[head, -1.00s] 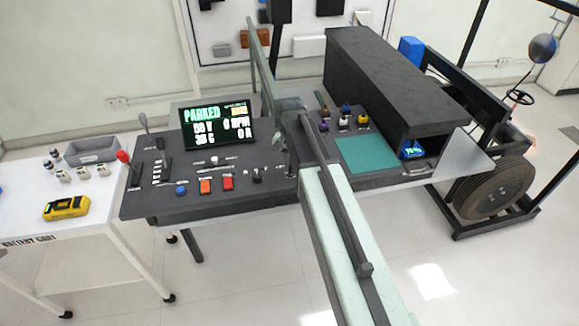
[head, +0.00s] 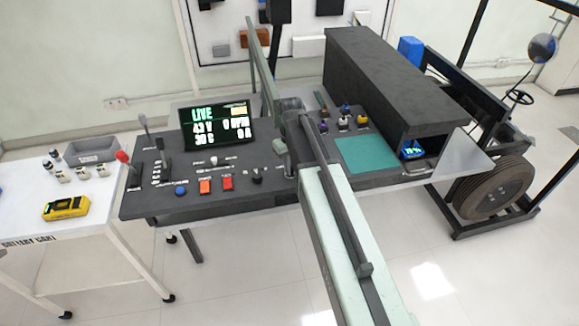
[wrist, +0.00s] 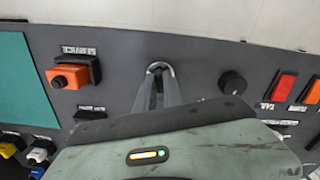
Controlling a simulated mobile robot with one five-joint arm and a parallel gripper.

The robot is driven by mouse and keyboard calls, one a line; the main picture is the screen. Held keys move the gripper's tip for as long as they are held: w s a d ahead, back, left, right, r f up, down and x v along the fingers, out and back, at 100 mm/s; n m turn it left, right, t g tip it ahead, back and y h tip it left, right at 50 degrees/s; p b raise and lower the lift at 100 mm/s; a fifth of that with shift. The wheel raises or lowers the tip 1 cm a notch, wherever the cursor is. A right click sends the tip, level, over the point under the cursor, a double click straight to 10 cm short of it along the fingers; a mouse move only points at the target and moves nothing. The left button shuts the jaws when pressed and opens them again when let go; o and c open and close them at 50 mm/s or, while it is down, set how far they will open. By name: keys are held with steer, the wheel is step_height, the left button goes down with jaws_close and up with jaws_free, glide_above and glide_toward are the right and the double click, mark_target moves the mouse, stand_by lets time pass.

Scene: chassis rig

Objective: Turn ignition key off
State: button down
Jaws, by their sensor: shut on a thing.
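In the wrist view my gripper (wrist: 158,82) reaches down to the dark console with its two narrow fingers close together. They are shut on the ignition key, at a round metallic key switch (wrist: 161,66). The fingers hide most of the key, so its angle cannot be told. In the head view my arm and wrist cover this spot at the console's right part. The console display (head: 217,127) reads LIVE in green, with 43 V, 0 RPM and 0 A.
An orange service plug (wrist: 72,76) sits left of my fingers in the wrist view, and a black knob (wrist: 232,83) sits right. Beyond it is a red switch (wrist: 284,87). A teal mat (head: 367,154) lies right of my arm in the head view.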

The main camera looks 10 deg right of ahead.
steer(key=shift+n, duration=1)
steer(key=c, duration=1.5)
jaws_free()
steer(key=shift+o, duration=0.2)
steer(key=shift+r, duration=0.15)
step_height(320, 180, up, 8)
steer(key=p, duration=0.8)
steer(key=shift+f, duration=0.25)
